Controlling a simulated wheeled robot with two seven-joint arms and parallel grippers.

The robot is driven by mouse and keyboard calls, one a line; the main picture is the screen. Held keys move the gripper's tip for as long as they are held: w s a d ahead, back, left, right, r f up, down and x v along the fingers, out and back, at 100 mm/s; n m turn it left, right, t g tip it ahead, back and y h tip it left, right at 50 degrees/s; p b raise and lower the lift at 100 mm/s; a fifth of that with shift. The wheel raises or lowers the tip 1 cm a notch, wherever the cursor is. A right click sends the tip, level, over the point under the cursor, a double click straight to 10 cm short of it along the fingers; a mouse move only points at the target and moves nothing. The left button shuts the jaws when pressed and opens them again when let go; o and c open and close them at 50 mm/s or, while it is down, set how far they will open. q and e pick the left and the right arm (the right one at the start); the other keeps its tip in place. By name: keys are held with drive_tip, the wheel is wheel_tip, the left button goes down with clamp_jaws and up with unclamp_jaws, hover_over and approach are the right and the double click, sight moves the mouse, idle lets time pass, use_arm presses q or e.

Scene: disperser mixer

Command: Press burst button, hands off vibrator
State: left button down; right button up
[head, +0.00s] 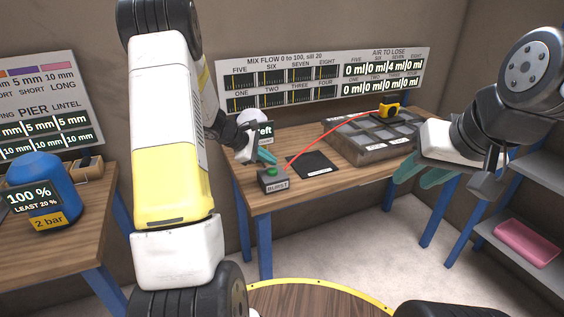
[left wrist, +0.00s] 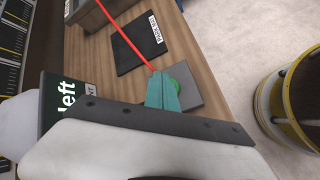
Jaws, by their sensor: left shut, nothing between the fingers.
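The burst button (head: 271,171) is a green button on a grey box labelled BURST, at the table's front left corner. My left gripper (head: 266,157) is shut and empty, its teal fingertips just above or at the button. My right gripper (head: 410,181) appears open and empty, in front of the table's right end.
A red line (head: 328,137) runs between the burst box area and the vibrator. A black mat (head: 314,164) lies beside the box. A blue tank (head: 40,180) reading 100 % and 2 bar stands on the left table. Shelves with a pink item (head: 526,243) are at right.

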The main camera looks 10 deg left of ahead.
sight(270, 170)
use_arm(q)
drive_tip(key=shift+f, duration=0.15)
idle(0.5)
drive_tip(key=shift+f, duration=0.25)
drive_tip(key=shift+f, duration=0.6)
idle(0.7)
drive_tip(key=shift+r, duration=1)
drive_tip(key=shift+r, duration=2.55)
